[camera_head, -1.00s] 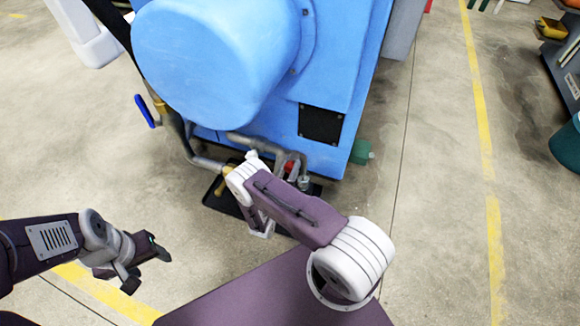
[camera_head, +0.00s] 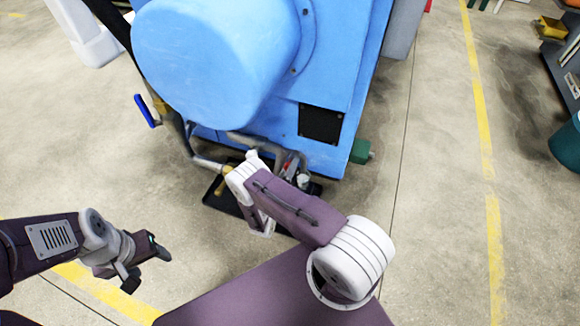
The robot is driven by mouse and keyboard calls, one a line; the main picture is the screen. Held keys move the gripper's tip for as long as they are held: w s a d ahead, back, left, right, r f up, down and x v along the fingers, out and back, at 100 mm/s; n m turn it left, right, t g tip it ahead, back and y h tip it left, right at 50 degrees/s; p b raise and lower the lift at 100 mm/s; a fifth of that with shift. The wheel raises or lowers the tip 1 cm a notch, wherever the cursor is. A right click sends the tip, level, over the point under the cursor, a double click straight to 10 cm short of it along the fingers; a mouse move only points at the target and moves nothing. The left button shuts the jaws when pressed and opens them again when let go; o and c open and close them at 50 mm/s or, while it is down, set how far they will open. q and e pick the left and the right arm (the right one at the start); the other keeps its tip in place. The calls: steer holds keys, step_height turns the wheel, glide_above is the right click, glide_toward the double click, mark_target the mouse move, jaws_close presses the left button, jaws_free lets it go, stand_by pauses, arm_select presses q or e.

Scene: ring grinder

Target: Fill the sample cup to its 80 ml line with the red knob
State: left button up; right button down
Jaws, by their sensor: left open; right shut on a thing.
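My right arm reaches to the pipework at the foot of the blue machine (camera_head: 330,80). My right gripper (camera_head: 287,168) is mostly hidden behind its own forearm and is shut at the red knob (camera_head: 290,157), of which only a small red patch shows. A small pale, cup-like thing (camera_head: 303,181), probably the sample cup, stands just right of it, partly hidden by the arm. Its 80 ml line and its fill level cannot be made out. My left gripper (camera_head: 147,268) is open and empty over the floor at lower left.
A black tray or mat (camera_head: 225,205) lies under the pipework. A blue-handled lever (camera_head: 145,110) sticks out left of the machine. A green part (camera_head: 361,152) juts out at its lower right.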

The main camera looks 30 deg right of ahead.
stand_by(0.4)
steer(key=c, duration=1.2)
jaws_free()
steer(key=shift+o, duration=0.2)
steer(key=p+v, duration=0.3)
steer(key=v, duration=0.6)
steer(key=shift+p, duration=0.4)
